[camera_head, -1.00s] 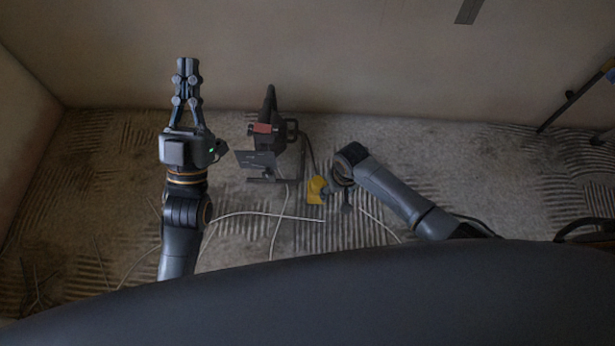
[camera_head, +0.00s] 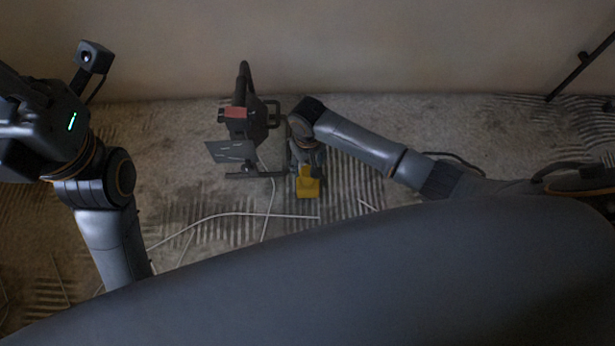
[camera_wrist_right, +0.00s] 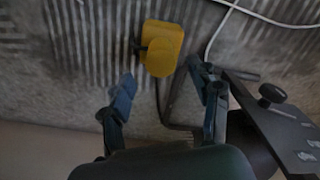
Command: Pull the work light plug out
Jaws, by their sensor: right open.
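The yellow plug-and-socket piece (camera_head: 308,187) lies on the floor right of the work light (camera_head: 241,122). In the right wrist view it is a yellow block with a rounded part (camera_wrist_right: 162,48), and a dark cord runs from it toward the wall. I cannot tell plug from socket. My right gripper (camera_head: 308,168) is above it in the head view and partly covers it. In the right wrist view my right gripper (camera_wrist_right: 164,88) is open and empty, its fingertips just short of the yellow piece. My left gripper's body (camera_head: 45,125) is at the far left; its fingers are not visible.
The work light's dark stand and panel (camera_wrist_right: 287,118) are close beside my right gripper in the wrist view. Pale cables (camera_head: 235,214) cross the ridged floor. The wall (camera_head: 400,50) rises behind. Dark legs (camera_head: 580,68) stand at the far right.

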